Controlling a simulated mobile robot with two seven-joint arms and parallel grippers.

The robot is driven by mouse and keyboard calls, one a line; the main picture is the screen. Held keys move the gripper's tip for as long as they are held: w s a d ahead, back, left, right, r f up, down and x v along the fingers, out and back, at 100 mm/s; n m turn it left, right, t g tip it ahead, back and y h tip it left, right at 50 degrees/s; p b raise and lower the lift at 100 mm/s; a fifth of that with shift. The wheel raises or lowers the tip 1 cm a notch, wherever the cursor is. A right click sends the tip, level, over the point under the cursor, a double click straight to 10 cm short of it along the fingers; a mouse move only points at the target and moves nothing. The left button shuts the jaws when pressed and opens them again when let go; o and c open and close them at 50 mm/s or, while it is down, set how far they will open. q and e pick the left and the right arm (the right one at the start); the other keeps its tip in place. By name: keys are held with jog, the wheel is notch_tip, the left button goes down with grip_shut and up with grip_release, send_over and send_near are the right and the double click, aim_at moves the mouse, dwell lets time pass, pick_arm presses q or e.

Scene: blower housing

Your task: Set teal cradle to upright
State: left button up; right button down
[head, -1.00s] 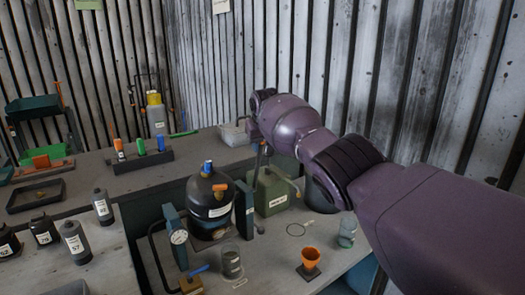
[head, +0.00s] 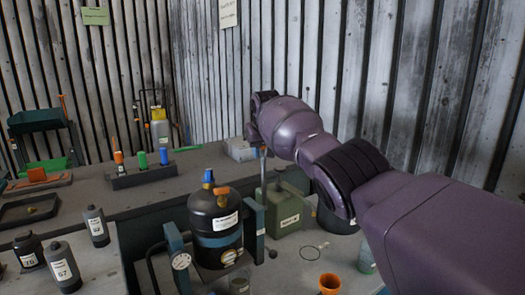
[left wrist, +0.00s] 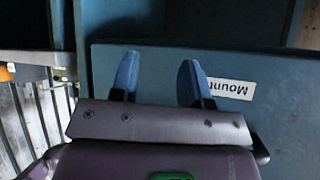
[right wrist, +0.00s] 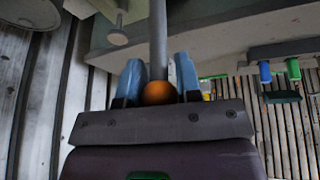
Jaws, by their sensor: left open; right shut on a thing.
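The teal cradle (head: 174,243) stands on the bench as two posts, one on each side of a black tank (head: 207,214). The tank has a teal band, a label and a blue-orange top, and looks about upright. My right gripper (right wrist: 158,62) is shut on an orange ball (right wrist: 158,93) on a grey rod (right wrist: 158,35). In the head view my right arm largely hides that gripper; a thin rod (head: 263,166) hangs below it toward the cradle's right post. My left gripper (left wrist: 157,72) is open and empty before a blue-teal panel (left wrist: 150,75) labelled "Mount"; the head view does not show it.
A green canister (head: 281,212) stands just right of the cradle. An orange funnel cup (head: 329,284) is in front. Dark bottles (head: 62,268) stand at left. A rack with coloured handles (head: 143,177) and a pale box (head: 240,149) are behind.

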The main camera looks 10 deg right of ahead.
pick_arm(q)
jog(key=shift+f, duration=0.1)
pick_arm(e)
jog(key=shift+a+f, duration=0.1)
jog(key=shift+f, duration=0.1)
jog(key=c, duration=0.8)
grip_release()
pick_arm(q)
jog(key=shift+f, duration=0.1)
pick_arm(e)
jog(key=shift+r, duration=0.2)
jog(key=shift+s+r, duration=0.1)
jog(key=shift+r, duration=0.2)
pick_arm(q)
jog(key=shift+s+r+p, duration=0.15)
jog(key=shift+r+p, duration=0.8)
jog(key=shift+p, duration=0.3)
jog(key=shift+s+r+p, duration=0.1)
jog(key=shift+r+p, duration=0.8)
jog(key=shift+p, duration=0.3)
pick_arm(e)
jog(key=v, duration=0.9)
jog(key=shift+s+r, duration=0.25)
jog(key=shift+r, duration=0.05)
